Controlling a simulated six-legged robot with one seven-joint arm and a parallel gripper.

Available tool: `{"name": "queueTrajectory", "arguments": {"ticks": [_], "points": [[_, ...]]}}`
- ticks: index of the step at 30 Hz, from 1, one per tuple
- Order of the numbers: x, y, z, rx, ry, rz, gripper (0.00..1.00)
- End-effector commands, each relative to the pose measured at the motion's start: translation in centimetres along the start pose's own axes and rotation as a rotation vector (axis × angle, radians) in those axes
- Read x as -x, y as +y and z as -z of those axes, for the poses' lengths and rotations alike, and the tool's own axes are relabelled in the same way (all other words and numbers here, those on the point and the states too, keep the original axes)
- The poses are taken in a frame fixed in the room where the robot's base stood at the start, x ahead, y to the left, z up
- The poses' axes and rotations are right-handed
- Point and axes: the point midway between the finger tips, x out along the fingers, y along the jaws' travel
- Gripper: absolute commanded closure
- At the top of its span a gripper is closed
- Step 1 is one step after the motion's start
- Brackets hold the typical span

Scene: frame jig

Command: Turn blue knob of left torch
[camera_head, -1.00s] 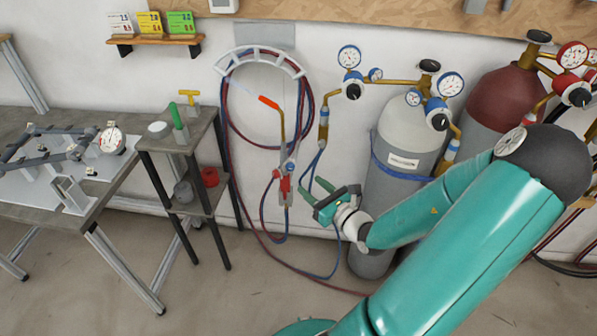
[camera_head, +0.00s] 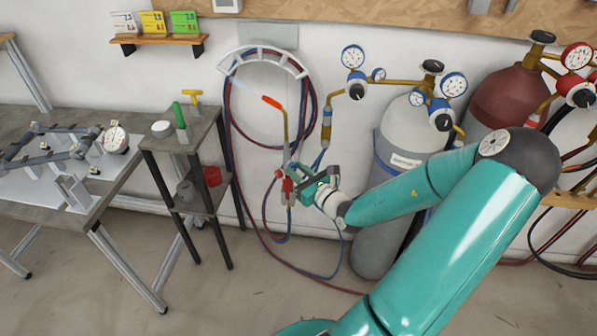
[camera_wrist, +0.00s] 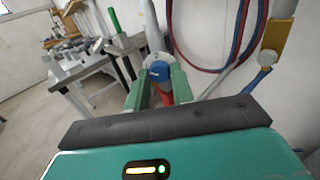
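The left torch (camera_head: 285,132) hangs on the wall at the middle of the head view, with an orange tip at its top and red parts low down. In the wrist view its blue knob (camera_wrist: 159,72) faces me, with a red part below it. My gripper (camera_head: 298,177) is at the lower part of the torch and hides some of it. In the wrist view the two green fingers of my gripper (camera_wrist: 158,85) are apart, one on each side of the blue knob. I cannot tell whether they touch it. The blue knob is hidden in the head view.
Red and blue hoses (camera_head: 231,125) loop over a white wall rack and hang to the floor. A grey cylinder (camera_head: 375,255) stands right of the torch, behind my arm. A small side table (camera_head: 203,131) stands left. A workbench (camera_head: 97,205) with a frame jig is farther left.

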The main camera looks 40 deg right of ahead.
Motion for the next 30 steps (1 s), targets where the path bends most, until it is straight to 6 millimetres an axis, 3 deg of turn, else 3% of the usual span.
{"name": "queueTrajectory", "arguments": {"ticks": [14, 30], "points": [[-0.02, 0.04, -0.03, -0.066, -0.005, -0.001, 0.99], [-0.05, 0.16, 0.05, -0.496, -0.028, -0.002, 0.99]]}}
